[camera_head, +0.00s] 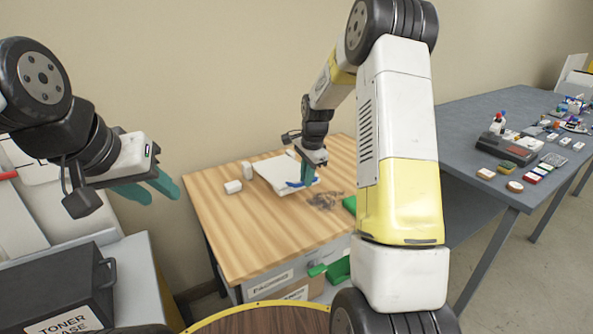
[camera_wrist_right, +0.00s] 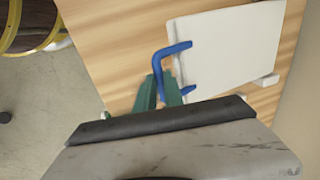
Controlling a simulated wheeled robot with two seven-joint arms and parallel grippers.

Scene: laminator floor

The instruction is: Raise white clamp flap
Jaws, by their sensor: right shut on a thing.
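The white clamp flap (camera_head: 278,178) is a flat white plate with a blue handle (camera_head: 296,184) at its near right edge, on the wooden table. In the right wrist view the white plate (camera_wrist_right: 232,42) fills the upper middle, and the blue U-shaped handle (camera_wrist_right: 159,59) stands out from its left edge. My right gripper (camera_head: 309,176) is at the handle; in the wrist view its green fingers (camera_wrist_right: 164,84) are shut on the blue handle. Whether the plate is tilted is hard to tell. My left gripper (camera_head: 150,190) hangs at the left, away from the table, its green fingers apart and empty.
The wooden table (camera_head: 235,230) carries small white blocks (camera_head: 233,187) left of the plate and a dark scribble-like patch (camera_head: 325,200). A black toner case (camera_head: 60,290) is at lower left. A grey table (camera_head: 460,130) with several small items stands at right.

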